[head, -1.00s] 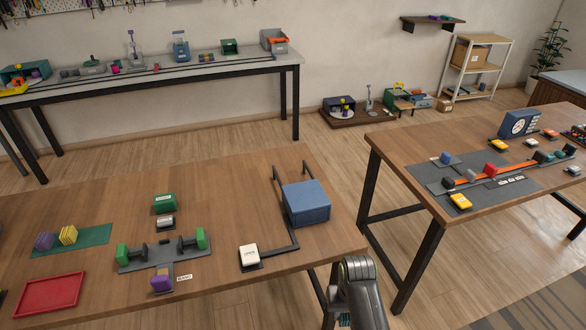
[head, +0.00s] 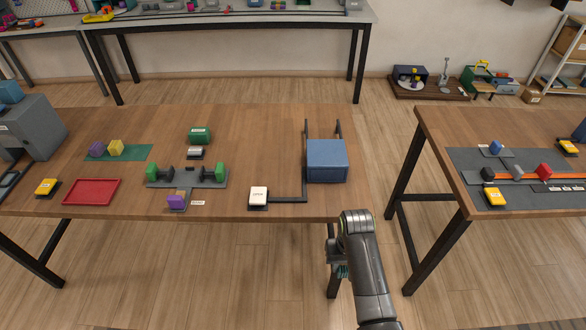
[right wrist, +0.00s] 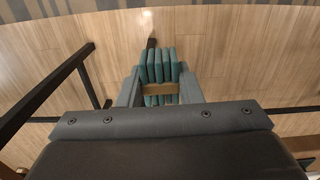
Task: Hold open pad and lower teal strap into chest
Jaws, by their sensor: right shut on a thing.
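The teal strap (right wrist: 161,66) is a folded bundle of several bands between the fingers of my right gripper (right wrist: 160,92), which is shut on it. In the head view the right gripper (head: 338,256) hangs in front of the table's front edge, below and right of the chest; a little teal (head: 342,272) shows under it. The chest (head: 327,161) is a blue box with its lid down at the table's right end. The open pad (head: 258,195) is a white block on a dark base, left of the chest and joined to it by a dark bar. My left gripper is not in view.
Green-ended stands (head: 187,175), a purple block (head: 177,201), a red tray (head: 91,191) and a yellow pad (head: 46,187) lie further left on the table (head: 250,150). A second table (head: 430,140) stands at the right, with floor between the tables.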

